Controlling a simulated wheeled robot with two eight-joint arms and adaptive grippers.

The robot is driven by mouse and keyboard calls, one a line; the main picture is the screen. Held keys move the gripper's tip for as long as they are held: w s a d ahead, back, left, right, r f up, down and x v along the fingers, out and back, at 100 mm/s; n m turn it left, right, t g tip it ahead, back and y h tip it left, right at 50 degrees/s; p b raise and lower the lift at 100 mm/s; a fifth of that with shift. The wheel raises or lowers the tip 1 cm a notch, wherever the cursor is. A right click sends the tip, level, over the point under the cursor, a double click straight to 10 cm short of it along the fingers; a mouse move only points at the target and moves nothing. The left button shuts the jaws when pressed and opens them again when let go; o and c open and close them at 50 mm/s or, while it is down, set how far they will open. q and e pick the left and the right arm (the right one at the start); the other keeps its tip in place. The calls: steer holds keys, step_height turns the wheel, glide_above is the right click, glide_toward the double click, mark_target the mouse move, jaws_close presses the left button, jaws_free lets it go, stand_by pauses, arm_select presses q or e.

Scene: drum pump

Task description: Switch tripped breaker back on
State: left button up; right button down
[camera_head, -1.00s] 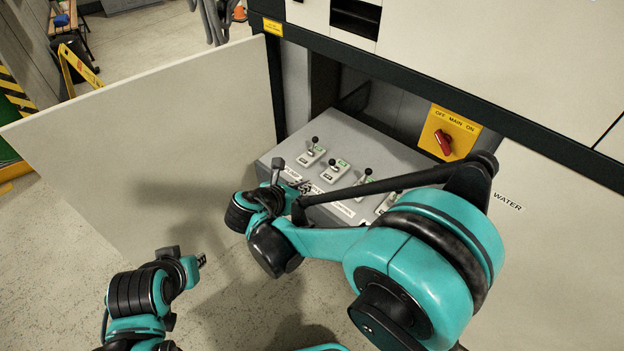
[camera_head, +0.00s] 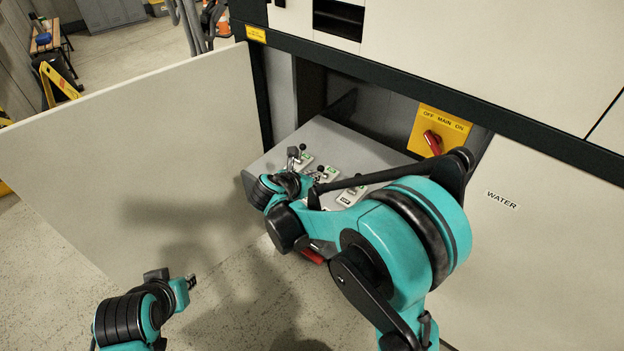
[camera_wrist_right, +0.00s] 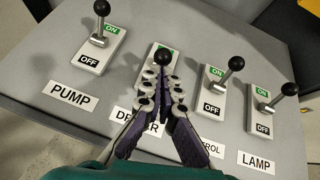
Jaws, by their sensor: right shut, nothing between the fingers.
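The grey breaker box (camera_head: 262,172) has a row of lever switches on its sloping top. The wrist view shows the PUMP switch (camera_wrist_right: 97,42), a second switch (camera_wrist_right: 164,50) with a partly hidden label, one labelled "...TROL" (camera_wrist_right: 213,97), and the LAMP switch (camera_wrist_right: 262,110). Each has a black ball knob and ON above OFF. My right gripper (camera_wrist_right: 165,75) is shut and empty, its tips at the second switch's knob; contact is unclear. Its fingers hide that switch's lower part. In the head view my right gripper (camera_head: 316,176) is over the switches. My left gripper (camera_head: 191,282) hangs low at left, away from the box.
A large pale open door panel (camera_head: 130,150) stands left of the box. A yellow main-switch plate (camera_head: 440,128) with a red knob (camera_head: 432,142) is behind it. A WATER-labelled panel (camera_head: 540,250) is at right. The floor in front (camera_head: 240,290) is clear.

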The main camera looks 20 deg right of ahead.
mark_target(323, 168)
steer(key=shift+r, duration=0.1)
steer(key=shift+w+d+r+g+y+p, duration=0.1)
steer(key=shift+d+r+g+y+p, duration=0.15)
steer(key=shift+p, duration=0.35)
steer(key=shift+w+r+y+p, duration=0.1)
steer(key=shift+y+p, duration=0.25)
steer(key=shift+p, duration=0.1)
steer(key=shift+d+r+g, duration=0.1)
steer(key=shift+g, duration=0.15)
steer(key=shift+w+d+r+g+y+p, duration=0.6)
steer(key=shift+g+y+p, duration=0.25)
steer(key=shift+p, duration=0.85)
steer(key=shift+w+d+r+g+y+p, duration=0.2)
steer(key=shift+w+d+g+y+p, duration=0.1)
steer(key=shift+d+g+y+p, duration=0.45)
steer(key=shift+w+y, duration=0.1)
steer(key=shift+y, duration=0.3)
steer(key=shift+w+d+m, duration=0.1)
steer(key=shift+m, duration=0.2)
